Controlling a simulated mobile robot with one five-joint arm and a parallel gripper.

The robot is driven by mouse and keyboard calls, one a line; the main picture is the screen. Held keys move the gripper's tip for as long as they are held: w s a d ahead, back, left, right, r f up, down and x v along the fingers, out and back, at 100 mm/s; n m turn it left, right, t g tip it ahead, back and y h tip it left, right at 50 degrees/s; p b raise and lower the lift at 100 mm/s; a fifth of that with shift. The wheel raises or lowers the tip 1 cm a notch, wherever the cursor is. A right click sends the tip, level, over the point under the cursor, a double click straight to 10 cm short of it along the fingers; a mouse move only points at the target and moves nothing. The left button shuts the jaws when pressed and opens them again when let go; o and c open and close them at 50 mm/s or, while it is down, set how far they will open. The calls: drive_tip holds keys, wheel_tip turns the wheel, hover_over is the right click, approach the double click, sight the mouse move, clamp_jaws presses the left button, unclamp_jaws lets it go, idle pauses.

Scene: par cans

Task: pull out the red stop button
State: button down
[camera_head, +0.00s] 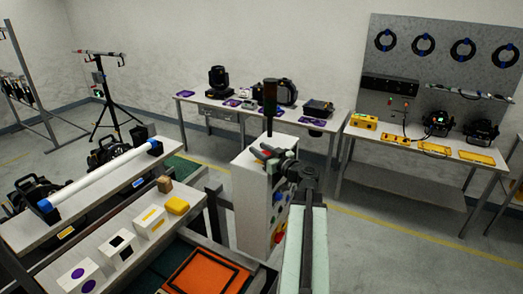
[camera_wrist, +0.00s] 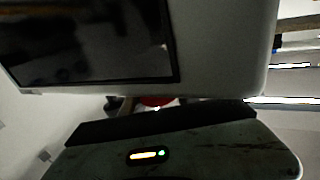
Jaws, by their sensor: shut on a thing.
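A light grey control cabinet (camera_head: 246,200) stands in the middle of the head view. Its right-hand face carries blue, green and red-and-yellow controls; a red knob on yellow (camera_head: 279,238) sits low on it. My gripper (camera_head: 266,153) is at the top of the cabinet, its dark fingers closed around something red. In the wrist view a small red piece, the red stop button (camera_wrist: 158,101), shows between the dark fingertips, mostly hidden by my gripper's body and a large grey housing. Its lower part and how far it stands out cannot be seen.
A dark stack light (camera_head: 270,98) rises from the cabinet just behind my gripper. A bench (camera_head: 35,238) with a white tube and boxes stands at left. Tables with stage lights line the back wall.

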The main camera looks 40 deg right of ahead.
idle(0.3)
drive_tip(key=shift+r+p, duration=0.75)
drive_tip(key=shift+f, duration=0.1)
drive_tip(key=c, duration=0.9)
unclamp_jaws()
drive_tip(key=shift+w, duration=0.1)
